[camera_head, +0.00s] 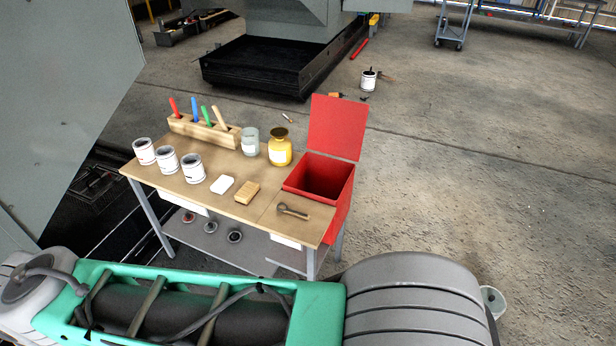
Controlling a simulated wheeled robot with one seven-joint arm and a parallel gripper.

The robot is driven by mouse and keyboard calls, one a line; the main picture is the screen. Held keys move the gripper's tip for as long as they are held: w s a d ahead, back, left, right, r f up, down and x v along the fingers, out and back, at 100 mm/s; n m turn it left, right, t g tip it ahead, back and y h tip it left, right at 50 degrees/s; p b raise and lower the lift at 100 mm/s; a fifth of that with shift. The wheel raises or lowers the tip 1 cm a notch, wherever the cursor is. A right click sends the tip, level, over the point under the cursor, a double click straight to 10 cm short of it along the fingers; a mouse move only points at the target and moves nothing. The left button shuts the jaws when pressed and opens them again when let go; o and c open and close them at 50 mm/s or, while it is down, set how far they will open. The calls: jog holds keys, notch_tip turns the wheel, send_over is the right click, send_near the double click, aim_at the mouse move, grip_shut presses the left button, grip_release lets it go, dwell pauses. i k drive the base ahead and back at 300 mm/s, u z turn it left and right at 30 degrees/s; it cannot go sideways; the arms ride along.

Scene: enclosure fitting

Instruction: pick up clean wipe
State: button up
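A small white, flat, rounded pad (222,184), which looks like the clean wipe, lies on the wooden top of the workbench (160,187), near its front edge. A tan block (247,192) lies just to its right, with a small gap between them. My gripper does not show in the head view. Only large grey and green parts, which seem to be my own arm, fill the bottom of the picture, well in front of the bench.
Three white-labelled cans (166,161) stand left of the pad. Behind are a wooden rack (205,130) with coloured handles, a glass jar (250,142) and a yellow jar (280,148). A dark tool (292,211) and an open red bin (330,180) are at right.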

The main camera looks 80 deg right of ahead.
aim_at(222, 184)
jog(key=z, duration=1.15)
jog(key=i, duration=1.65)
